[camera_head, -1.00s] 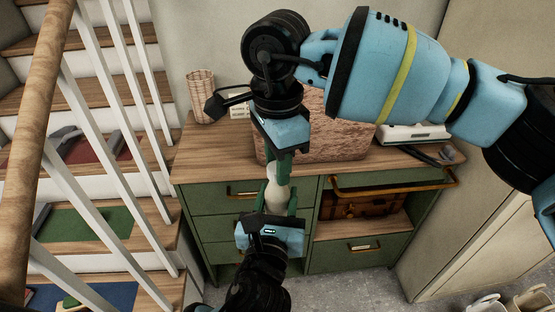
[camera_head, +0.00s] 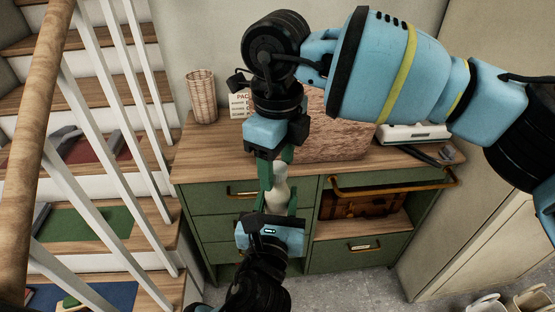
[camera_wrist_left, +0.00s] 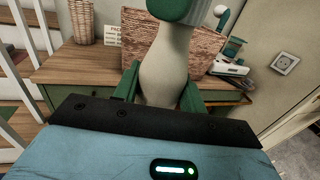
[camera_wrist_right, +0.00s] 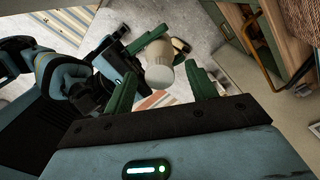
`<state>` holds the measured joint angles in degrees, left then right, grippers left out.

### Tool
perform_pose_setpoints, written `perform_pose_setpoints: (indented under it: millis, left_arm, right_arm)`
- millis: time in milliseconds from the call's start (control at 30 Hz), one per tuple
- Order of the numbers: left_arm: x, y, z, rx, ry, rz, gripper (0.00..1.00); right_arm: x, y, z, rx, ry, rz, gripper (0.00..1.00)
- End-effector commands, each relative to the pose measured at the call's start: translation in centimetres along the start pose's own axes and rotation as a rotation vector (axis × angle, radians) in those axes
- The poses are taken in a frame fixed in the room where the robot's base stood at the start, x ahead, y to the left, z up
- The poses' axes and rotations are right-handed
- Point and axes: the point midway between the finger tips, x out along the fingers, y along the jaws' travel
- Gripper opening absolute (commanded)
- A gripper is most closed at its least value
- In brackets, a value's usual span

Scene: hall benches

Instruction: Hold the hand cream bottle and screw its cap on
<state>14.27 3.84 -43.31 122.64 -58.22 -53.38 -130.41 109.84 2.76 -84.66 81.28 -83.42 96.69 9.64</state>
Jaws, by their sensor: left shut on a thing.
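The pale hand cream bottle (camera_head: 279,194) stands upright in front of the green cabinet. My left gripper (camera_head: 272,208) is shut on its body from below; the left wrist view shows the bottle (camera_wrist_left: 165,70) between the green fingers. The whitish cap (camera_wrist_right: 160,76) is on top of the bottle, in line with it; whether it is fully seated I cannot tell. My right gripper (camera_head: 275,168) points down over the cap. In the right wrist view its fingers (camera_wrist_right: 162,92) stand apart on both sides of the cap, with gaps visible.
Behind the grippers is a green cabinet (camera_head: 215,188) with a wooden top. A large woven basket (camera_head: 335,138), a small wicker vase (camera_head: 201,95) and a sign (camera_head: 239,105) stand on it. A stair railing (camera_head: 45,120) is at the left.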

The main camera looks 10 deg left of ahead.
Motion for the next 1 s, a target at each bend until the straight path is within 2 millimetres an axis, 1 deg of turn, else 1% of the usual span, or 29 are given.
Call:
perform_pose_setpoints:
  millis: [233,367,467,800,900,1000]
  left_arm:
    - [0.0,0.0,0.1,0.0,-0.001,0.0,0.0]
    - [0.0,0.0,0.1,0.0,-0.001,0.0,0.0]
    - [0.0,0.0,0.1,0.0,-0.001,0.0,0.0]
    - [0.0,0.0,0.1,0.0,-0.001,0.0,0.0]
    - [0.0,0.0,0.1,0.0,-0.001,0.0,0.0]
    - [0.0,0.0,0.1,0.0,-0.001,0.0,0.0]
  right_arm:
    - [-0.1,0.0,0.0,-0.001,0.0,0.0,0.56]
    - [-1.0,0.0,0.0,-0.001,0.0,-0.002,0.56]
    - [-2.5,0.0,0.0,-0.001,-0.002,-0.002,0.56]
    - [-9.1,0.0,0.1,0.0,-0.002,-0.002,0.56]
    - [-10.4,0.0,0.0,0.0,-0.001,-0.002,0.56]
    - [-11.4,0.0,0.0,0.0,-0.001,-0.001,0.56]
